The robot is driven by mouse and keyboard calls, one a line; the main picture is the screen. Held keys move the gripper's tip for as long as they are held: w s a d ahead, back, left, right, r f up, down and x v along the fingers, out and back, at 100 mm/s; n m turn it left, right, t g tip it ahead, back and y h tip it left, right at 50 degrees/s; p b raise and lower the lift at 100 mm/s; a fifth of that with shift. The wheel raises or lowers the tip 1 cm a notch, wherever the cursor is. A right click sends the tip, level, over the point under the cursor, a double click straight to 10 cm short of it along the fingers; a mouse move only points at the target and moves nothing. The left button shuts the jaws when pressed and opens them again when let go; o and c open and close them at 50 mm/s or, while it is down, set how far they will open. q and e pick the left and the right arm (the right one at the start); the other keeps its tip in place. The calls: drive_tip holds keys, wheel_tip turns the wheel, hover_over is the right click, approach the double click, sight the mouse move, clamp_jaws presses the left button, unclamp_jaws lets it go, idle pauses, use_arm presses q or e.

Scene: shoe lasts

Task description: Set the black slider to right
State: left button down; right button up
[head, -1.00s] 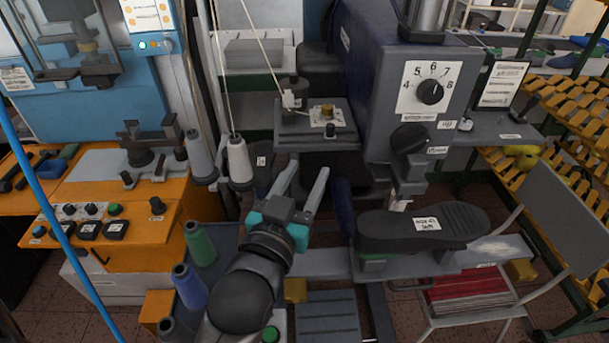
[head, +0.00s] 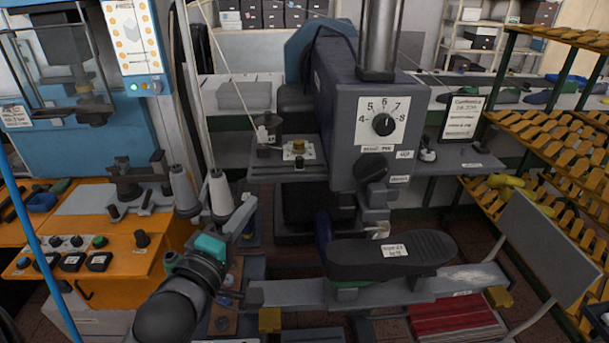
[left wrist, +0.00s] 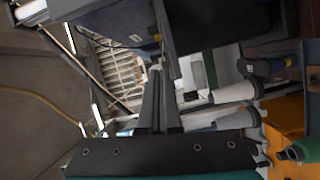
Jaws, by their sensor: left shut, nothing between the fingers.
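A small black knob (head: 299,160), which may be the black slider, sits at the front edge of the grey side plate (head: 262,172), below a brass knob (head: 299,147). It is too small to tell its setting. My left gripper (head: 246,206) is below and left of that plate, apart from the knob, with its fingers together and empty. The shut fingers also show in the left wrist view (left wrist: 155,70), near a dark box-like part. My right gripper is out of view.
Thread cones (head: 220,192) stand left of my left gripper. The dark machine has a numbered dial (head: 383,124) and a black lever knob (head: 371,169). A black sole (head: 392,255) lies to the right. An orange control bench (head: 115,262) is at left.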

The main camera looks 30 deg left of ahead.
sight(309, 170)
use_arm(q)
drive_tip(key=w, duration=0.3)
drive_tip(key=w+a+n, duration=0.1)
drive_tip(key=w, duration=0.2)
drive_tip(key=w+a+n+p, duration=0.1)
drive_tip(key=w, duration=0.3)
drive_tip(key=shift+r, duration=0.35)
drive_tip(key=shift+w+d+p, duration=0.3)
drive_tip(key=shift+w+d, duration=0.65)
drive_tip(key=shift+w, duration=0.25)
drive_tip(key=shift+w+d+f, duration=0.15)
drive_tip(key=shift+w+d, duration=0.15)
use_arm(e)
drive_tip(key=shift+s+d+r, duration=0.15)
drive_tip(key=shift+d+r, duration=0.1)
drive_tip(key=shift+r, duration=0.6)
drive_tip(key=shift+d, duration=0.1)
use_arm(q)
drive_tip(key=shift+w+d, duration=0.4)
drive_tip(key=shift+d, duration=0.25)
drive_tip(key=shift+w+d, duration=0.4)
drive_tip(key=shift+d, duration=0.3)
drive_tip(key=shift+w+d, duration=0.4)
drive_tip(key=shift+d, duration=0.25)
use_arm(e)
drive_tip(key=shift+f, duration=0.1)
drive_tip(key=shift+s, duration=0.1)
